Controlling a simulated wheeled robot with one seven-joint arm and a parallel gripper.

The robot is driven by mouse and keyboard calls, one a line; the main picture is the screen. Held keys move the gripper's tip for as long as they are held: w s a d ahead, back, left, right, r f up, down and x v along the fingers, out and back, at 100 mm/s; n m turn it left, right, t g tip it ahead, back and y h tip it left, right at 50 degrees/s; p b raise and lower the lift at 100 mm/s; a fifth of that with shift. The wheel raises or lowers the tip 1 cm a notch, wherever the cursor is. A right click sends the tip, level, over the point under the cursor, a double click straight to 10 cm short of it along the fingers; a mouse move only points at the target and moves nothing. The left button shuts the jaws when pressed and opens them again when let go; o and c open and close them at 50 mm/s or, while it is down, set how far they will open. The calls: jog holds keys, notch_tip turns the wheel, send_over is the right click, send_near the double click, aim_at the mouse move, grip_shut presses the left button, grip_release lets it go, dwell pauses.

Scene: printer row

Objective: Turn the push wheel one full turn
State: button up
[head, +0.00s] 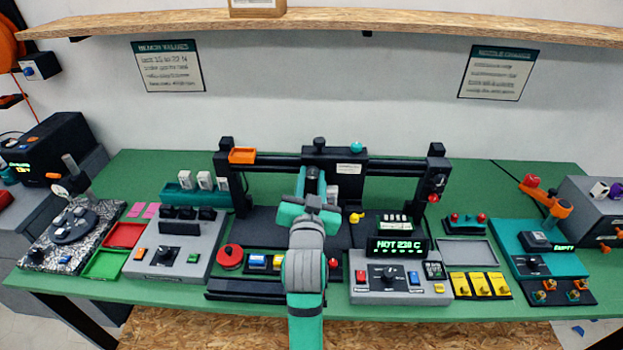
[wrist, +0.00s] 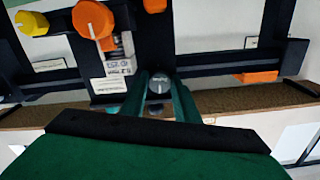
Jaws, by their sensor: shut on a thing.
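My gripper (head: 311,184) reaches up to the carriage of the black gantry printer (head: 349,160) at the middle of the bench. In the wrist view its two green fingers (wrist: 161,88) are closed on the sides of a small grey round wheel (wrist: 158,85). The wheel shows a pale mark on its face. I take this to be the push wheel; no readable label confirms it. In the head view my gripper and wrist cover most of it.
In the wrist view an orange knob (wrist: 93,18) and a yellow knob (wrist: 32,22) sit near the fingers. A control box (head: 388,283) with a "HOT" display (head: 398,247) stands right of my arm.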

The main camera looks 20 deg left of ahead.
jog(key=m, duration=0.5)
jog(key=shift+a+m, duration=0.1)
jog(key=shift+m, duration=0.3)
jog(key=m, duration=0.5)
jog(key=shift+m, duration=0.3)
jog(key=m, duration=1.1)
jog(key=shift+m, duration=0.3)
jog(key=o, duration=1.1)
jog(key=shift+r, duration=0.15)
